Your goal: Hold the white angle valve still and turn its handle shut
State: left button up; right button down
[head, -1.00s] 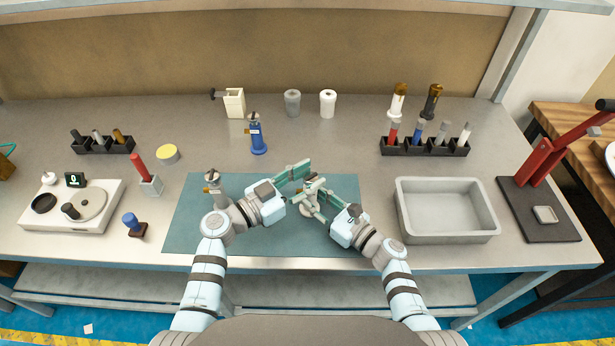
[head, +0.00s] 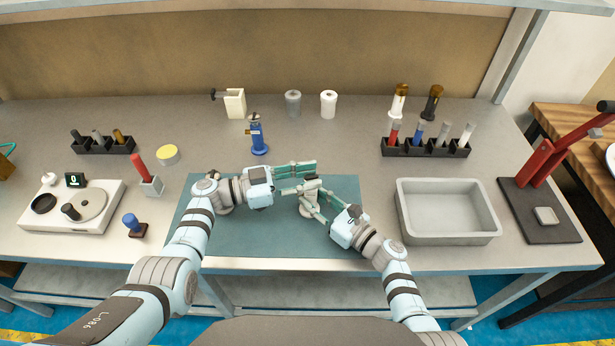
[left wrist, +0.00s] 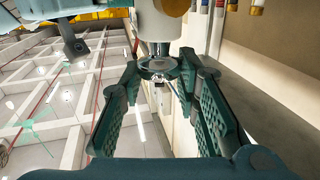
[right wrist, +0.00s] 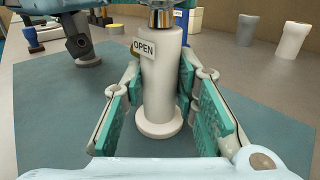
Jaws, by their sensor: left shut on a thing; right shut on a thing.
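The white angle valve (head: 310,190) stands upright on the teal mat, partly covered by my grippers. In the right wrist view its pale body (right wrist: 160,92) rises from a round foot and carries an "OPEN" tag (right wrist: 144,47). My right gripper (head: 314,203) is shut on this body, one finger on each side. My left gripper (head: 305,177) comes in from the left at the valve's top, shut on the handle. In the left wrist view the metal handle (left wrist: 158,68) sits between the fingertips, below the pale body. Its exact angle is hard to tell.
A blue valve (head: 258,137) stands behind the mat. A grey valve's base (right wrist: 88,60) shows beside my left arm. A grey tray (head: 447,233) lies right of the mat (head: 270,240). A tube rack (head: 425,148) stands behind the tray. The mat's front is clear.

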pick_arm(q)
jog(key=o, duration=0.9)
jog(key=shift+s, duration=0.1)
jog(key=shift+c, duration=0.2)
jog(key=v, duration=1.2)
jog(key=shift+a, duration=0.15)
jog(key=o, duration=0.3)
jog(key=shift+f, duration=0.15)
jog(key=s+d+n+t+y, duration=0.3)
jog(key=s+d+n+t, duration=0.1)
jog(key=n+t, duration=0.15)
jog(key=shift+m+t, duration=0.35)
jog(key=shift+m, duration=0.1)
jog(key=x, duration=1.1)
jog(key=shift+w+d+f, duration=0.15)
jog(key=shift+w, duration=0.25)
